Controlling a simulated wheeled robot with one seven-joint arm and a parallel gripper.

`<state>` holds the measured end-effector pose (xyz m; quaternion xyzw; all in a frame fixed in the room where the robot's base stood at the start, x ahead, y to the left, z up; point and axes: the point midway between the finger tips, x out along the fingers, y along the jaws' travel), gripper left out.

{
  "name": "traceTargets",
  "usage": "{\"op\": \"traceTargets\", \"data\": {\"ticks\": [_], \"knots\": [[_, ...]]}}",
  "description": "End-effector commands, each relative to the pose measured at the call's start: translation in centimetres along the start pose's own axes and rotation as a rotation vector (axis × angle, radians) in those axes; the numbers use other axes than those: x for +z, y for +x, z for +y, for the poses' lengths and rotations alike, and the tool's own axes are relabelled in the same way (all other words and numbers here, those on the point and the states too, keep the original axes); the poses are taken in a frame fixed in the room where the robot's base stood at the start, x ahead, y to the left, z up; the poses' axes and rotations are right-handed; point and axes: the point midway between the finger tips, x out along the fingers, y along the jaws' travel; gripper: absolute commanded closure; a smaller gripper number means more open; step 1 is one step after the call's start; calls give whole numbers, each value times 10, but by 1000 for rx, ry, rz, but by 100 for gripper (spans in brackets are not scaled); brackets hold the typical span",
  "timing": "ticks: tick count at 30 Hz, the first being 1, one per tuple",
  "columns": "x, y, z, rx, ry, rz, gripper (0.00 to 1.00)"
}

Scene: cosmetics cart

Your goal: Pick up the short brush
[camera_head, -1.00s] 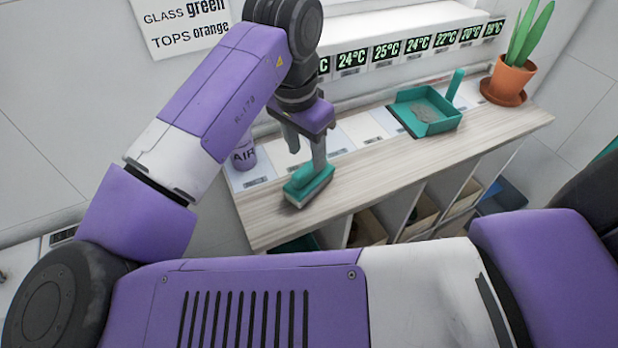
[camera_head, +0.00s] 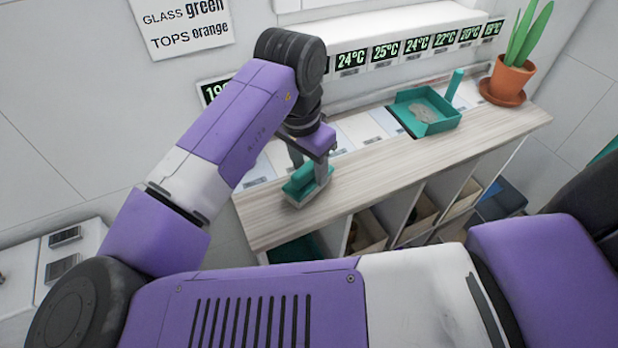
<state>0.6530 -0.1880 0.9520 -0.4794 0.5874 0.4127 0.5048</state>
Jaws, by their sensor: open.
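The short brush (camera_head: 301,186) is a teal block with a pale underside. It lies on the left part of the wooden counter (camera_head: 375,175), near its front edge. My gripper (camera_head: 308,171) points down right at the brush, with its fingers on either side of the teal handle. The gripper is open. The arm hides part of the gripper and the far side of the brush, so I cannot tell whether the fingers touch it.
A teal dustpan (camera_head: 428,110) with grey debris sits farther right on the counter. A potted plant (camera_head: 508,80) stands at the right end. Temperature displays (camera_head: 386,53) line the back. Open cubbies with bins (camera_head: 420,215) are below. The counter between brush and dustpan is clear.

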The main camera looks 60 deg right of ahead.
Motion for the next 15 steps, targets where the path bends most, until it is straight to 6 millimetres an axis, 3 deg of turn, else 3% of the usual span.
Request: {"op": "traceTargets", "data": {"ticks": [12, 13, 15], "knots": [[1, 2, 0, 0, 0, -1, 53], [1, 2, 0, 0, 0, -1, 55], [1, 2, 0, 0, 0, -1, 68]]}}
